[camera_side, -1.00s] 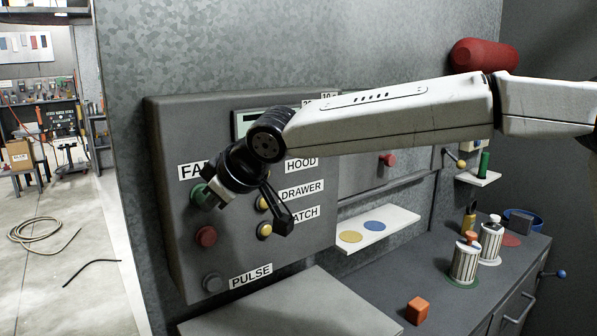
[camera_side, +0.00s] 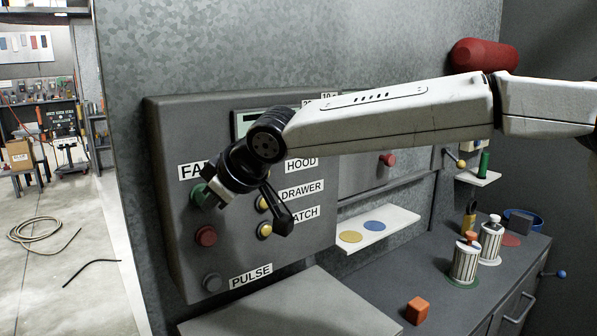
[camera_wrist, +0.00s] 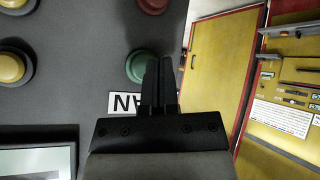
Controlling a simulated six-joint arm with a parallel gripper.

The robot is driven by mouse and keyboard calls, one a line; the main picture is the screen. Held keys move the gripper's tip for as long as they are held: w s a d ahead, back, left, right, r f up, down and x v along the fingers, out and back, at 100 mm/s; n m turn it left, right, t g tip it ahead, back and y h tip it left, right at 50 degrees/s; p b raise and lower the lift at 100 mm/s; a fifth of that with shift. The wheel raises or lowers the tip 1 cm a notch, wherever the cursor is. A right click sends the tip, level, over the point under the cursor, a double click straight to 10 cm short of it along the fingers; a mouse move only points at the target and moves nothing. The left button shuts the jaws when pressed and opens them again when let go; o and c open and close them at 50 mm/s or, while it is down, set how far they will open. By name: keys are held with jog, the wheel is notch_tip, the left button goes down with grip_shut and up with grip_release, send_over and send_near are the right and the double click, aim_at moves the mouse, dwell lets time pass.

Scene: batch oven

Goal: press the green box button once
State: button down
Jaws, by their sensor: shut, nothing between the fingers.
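The green button (camera_side: 198,195) is a round button at the upper left of the grey control box, beside the "FAN" label, partly hidden behind my gripper (camera_side: 212,190) in the side view. In the wrist view the green button (camera_wrist: 136,66) shows just left of my gripper's fingertips (camera_wrist: 160,64), which overlap its right edge. The fingers are shut together and empty. I cannot tell whether they touch the button.
A red button (camera_side: 206,236) and a grey button (camera_side: 212,282) sit below the green one. Yellow buttons (camera_side: 264,230) stand to the right. A shelf (camera_side: 385,232), an orange cube (camera_side: 417,310) and striped canisters (camera_side: 465,262) are further right.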

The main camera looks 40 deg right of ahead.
jog(key=shift+w, duration=0.9)
dwell(1.7)
jog(key=shift+s, duration=0.9)
jog(key=shift+s, duration=0.1)
dwell(0.3)
jog(key=s, duration=0.4)
jog(key=shift+s, duration=0.4)
dwell(0.6)
